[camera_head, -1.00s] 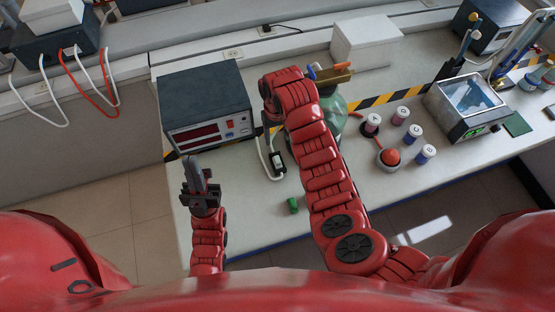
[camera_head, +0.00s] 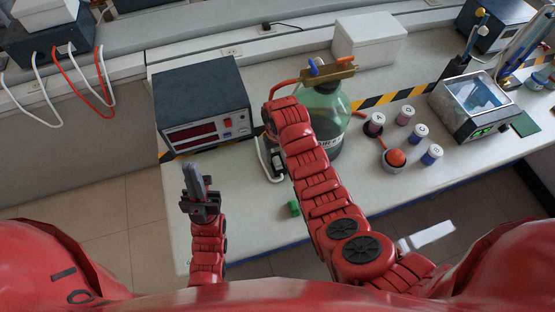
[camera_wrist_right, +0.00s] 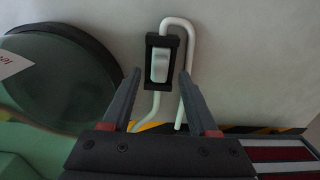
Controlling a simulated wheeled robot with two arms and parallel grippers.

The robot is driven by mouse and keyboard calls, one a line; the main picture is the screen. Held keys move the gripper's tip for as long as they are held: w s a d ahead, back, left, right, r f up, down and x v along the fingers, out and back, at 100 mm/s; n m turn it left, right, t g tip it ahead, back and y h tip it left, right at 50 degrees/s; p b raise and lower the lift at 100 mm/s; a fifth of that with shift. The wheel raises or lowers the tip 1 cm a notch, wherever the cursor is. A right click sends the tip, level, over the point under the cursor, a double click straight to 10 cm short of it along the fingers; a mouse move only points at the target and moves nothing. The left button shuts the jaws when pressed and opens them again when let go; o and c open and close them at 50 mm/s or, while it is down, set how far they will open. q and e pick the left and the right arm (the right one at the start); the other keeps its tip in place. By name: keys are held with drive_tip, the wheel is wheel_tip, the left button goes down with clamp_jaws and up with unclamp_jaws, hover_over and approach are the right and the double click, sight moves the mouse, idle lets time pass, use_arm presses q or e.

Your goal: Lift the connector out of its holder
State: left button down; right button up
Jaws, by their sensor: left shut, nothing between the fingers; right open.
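The connector (camera_wrist_right: 160,66) is a small white plug sitting in a black holder (camera_wrist_right: 149,83). A white cable (camera_wrist_right: 189,60) loops from it in the right wrist view. My right gripper (camera_wrist_right: 160,73) is open, its two fingers pointing toward the connector, one to each side in the picture; I cannot tell how far short of it they are. In the head view the holder (camera_head: 277,163) shows beside my right arm, which partly hides it and the right gripper. My left gripper (camera_head: 193,166) is shut and empty, in front of the table's left part.
A meter box (camera_head: 203,100) stands left of the holder, and a large green bottle (camera_head: 327,115) close on its right. A small green object (camera_head: 293,208) lies near the front edge. Several vials and a red-topped device (camera_head: 394,159) stand farther right.

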drive_tip(key=shift+f, duration=0.85)
drive_tip(key=shift+c, duration=0.2)
clamp_jaws()
